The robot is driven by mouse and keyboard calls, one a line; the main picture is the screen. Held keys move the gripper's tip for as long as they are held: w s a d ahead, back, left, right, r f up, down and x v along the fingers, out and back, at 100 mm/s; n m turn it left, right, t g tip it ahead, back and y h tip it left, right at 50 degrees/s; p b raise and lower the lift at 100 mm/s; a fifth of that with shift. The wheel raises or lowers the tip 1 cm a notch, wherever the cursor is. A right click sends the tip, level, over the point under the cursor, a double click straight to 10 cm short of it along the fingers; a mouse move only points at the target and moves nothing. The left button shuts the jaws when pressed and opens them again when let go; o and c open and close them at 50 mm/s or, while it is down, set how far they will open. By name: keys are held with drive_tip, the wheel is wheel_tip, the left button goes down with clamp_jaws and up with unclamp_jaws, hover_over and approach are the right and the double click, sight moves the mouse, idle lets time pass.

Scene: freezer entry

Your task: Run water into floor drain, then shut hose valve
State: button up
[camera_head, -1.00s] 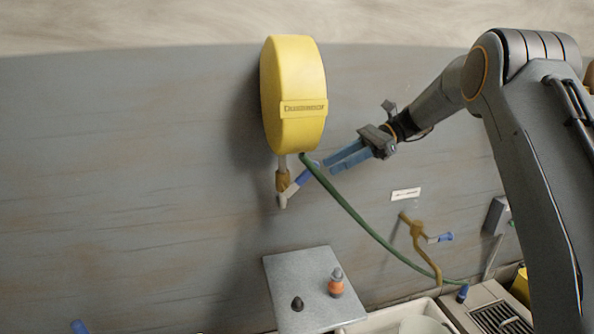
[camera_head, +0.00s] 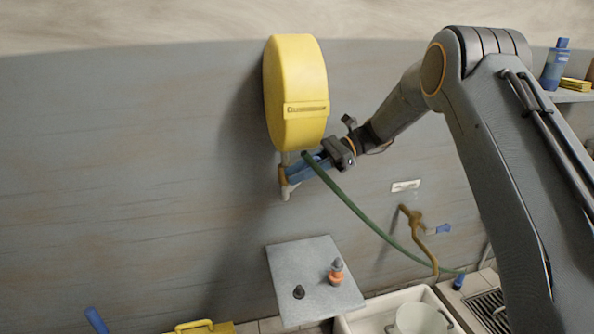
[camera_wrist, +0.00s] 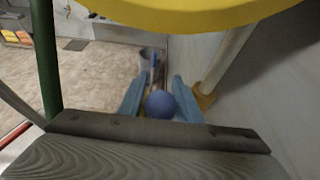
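The yellow hose reel (camera_head: 295,95) hangs on the grey wall. Under it is a brass hose valve (camera_head: 284,177) with a pale outlet; its blue lever is mostly hidden by my gripper in the head view. My gripper (camera_head: 300,172) is at this lever. In the wrist view its blue fingers (camera_wrist: 160,100) stand apart on either side of the lever's round blue end (camera_wrist: 160,104); I cannot tell whether they touch it. A green hose (camera_head: 360,218) runs from the reel down right to a blue nozzle (camera_head: 458,282) beside a slotted drain grate (camera_head: 486,306). No water is visible.
A second brass pipe with a blue handle (camera_head: 438,229) is on the wall to the right. A grey board (camera_head: 310,265) bears two small fittings. A white basin (camera_head: 360,319) holds a pale bucket (camera_head: 420,318). A shelf with a blue bottle (camera_head: 554,66) is at upper right.

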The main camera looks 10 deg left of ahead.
drive_tip(key=shift+a, duration=0.1)
drive_tip(key=shift+c, duration=0.2)
clamp_jaws()
